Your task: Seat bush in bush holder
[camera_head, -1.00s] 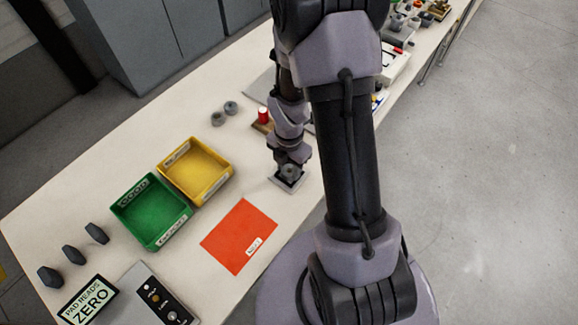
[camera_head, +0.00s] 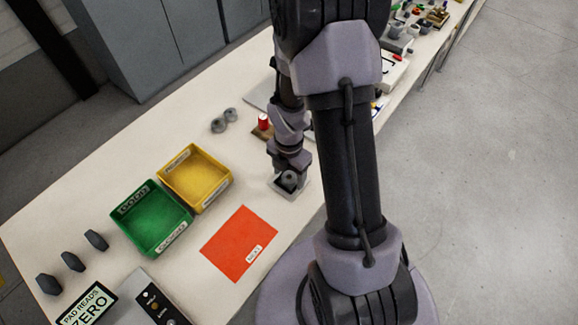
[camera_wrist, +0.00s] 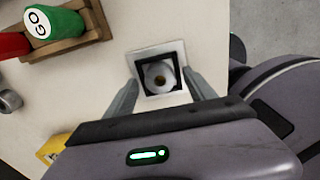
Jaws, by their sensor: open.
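The bush (camera_wrist: 158,76) is a pale grey ring with a dark brownish hole. It sits inside the dark square recess of the bush holder (camera_wrist: 172,50), a light square block on the bench. How deep the bush sits, I cannot tell. My gripper (camera_wrist: 160,80) is open, with one finger on each side of the holder in the wrist view and a gap to the bush. In the head view the bush (camera_head: 289,178) shows as a small grey round part in the holder (camera_head: 302,188), below my wrist, where the fingers are hard to make out.
A wooden rack (camera_wrist: 70,46) with green and red cylinders stands close by. Green (camera_head: 150,218) and yellow (camera_head: 196,177) trays, an orange mat (camera_head: 238,243), and grey parts (camera_head: 222,120) lie on the bench. Dark pads (camera_head: 72,261) and a control box are at the near left.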

